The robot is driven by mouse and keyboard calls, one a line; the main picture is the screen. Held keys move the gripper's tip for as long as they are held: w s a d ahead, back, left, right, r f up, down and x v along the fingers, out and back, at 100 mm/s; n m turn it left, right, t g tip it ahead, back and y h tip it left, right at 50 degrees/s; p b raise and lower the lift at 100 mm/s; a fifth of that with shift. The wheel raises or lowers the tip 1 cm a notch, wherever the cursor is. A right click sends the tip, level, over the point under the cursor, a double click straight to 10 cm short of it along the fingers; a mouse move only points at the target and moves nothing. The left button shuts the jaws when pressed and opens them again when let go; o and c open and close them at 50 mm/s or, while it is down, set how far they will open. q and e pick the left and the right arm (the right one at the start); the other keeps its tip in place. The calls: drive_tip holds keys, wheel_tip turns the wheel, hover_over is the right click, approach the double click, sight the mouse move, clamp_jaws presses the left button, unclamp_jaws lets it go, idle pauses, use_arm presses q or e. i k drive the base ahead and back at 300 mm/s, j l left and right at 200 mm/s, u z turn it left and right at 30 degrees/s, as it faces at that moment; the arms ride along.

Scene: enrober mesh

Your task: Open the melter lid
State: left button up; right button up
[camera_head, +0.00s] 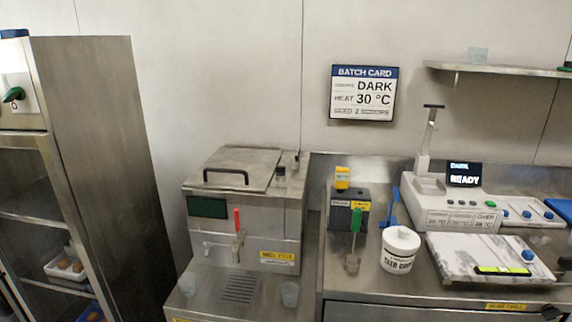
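The melter (240,225) is a steel box on the counter left of centre, with a dark display and a red-handled tap on its front. Its lid (243,164) is a flat steel panel on top and looks closed. A black bar handle (226,175) runs along the lid's front edge. Neither of my grippers shows in the head view.
A tall steel cabinet (100,130) stands at the left. Right of the melter are a dark box with a yellow top (346,205), a white tub (400,250) and a white machine with a screen (455,205). A batch card (362,93) hangs on the wall. Space above the lid is clear.

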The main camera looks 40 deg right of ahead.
sight(238, 159)
drive_tip(key=z, duration=1.15)
